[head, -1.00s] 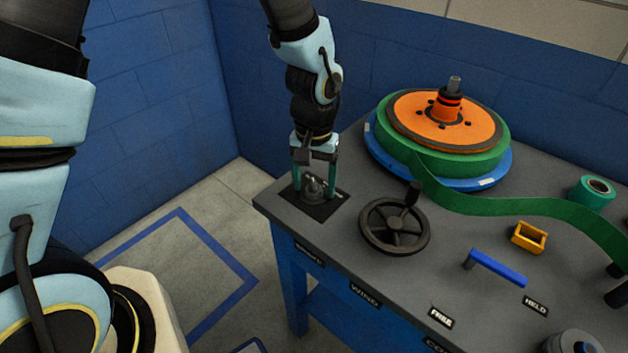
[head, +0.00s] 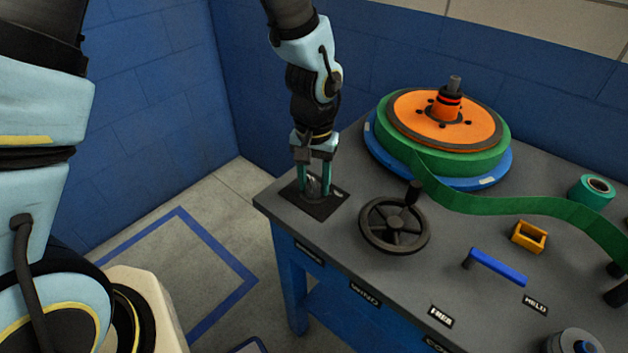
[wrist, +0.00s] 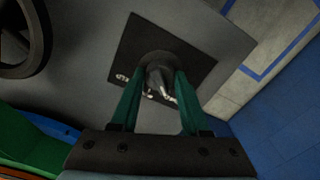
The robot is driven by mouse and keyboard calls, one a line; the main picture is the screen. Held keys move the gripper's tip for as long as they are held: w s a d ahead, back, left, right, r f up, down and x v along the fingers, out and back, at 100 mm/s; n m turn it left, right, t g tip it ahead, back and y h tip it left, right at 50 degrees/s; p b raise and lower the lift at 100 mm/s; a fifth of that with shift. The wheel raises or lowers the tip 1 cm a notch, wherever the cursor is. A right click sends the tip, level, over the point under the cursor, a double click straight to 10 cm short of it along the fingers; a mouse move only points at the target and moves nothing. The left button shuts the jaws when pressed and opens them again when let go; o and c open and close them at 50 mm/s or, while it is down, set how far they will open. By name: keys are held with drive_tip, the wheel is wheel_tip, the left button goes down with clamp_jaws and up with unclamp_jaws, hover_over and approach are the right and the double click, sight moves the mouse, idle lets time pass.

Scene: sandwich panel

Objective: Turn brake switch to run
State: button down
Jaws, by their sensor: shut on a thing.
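The brake switch (wrist: 158,79) is a grey knob on a round dark base, set on a square black plate (wrist: 197,62) at the table's left corner. My gripper (head: 314,192) points down over it, and its two green fingers are shut on the knob from both sides. In the wrist view my gripper (wrist: 157,82) has one finger on each side of the knob. White lettering shows on the plate beside the knob but is partly hidden by the fingers and too small to read.
A dark handwheel (head: 394,225) with an upright handle stands right of the switch. Behind it is a large reel (head: 445,130) with green band. A blue lever (head: 498,267), a yellow block (head: 529,236) and a teal roll (head: 592,191) lie further right.

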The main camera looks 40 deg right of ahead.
sight(314, 182)
drive_tip(key=shift+m, duration=0.3)
drive_tip(key=m, duration=0.4)
drive_tip(key=shift+m, duration=0.3)
drive_tip(key=shift+m+p, duration=0.45)
drive_tip(key=shift+m, duration=1.75)
drive_tip(key=shift+c, duration=2)
unclamp_jaws()
drive_tip(key=shift+r, duration=0.1)
wheel_tip(314, 182, up, 11)
drive_tip(key=b, duration=0.1)
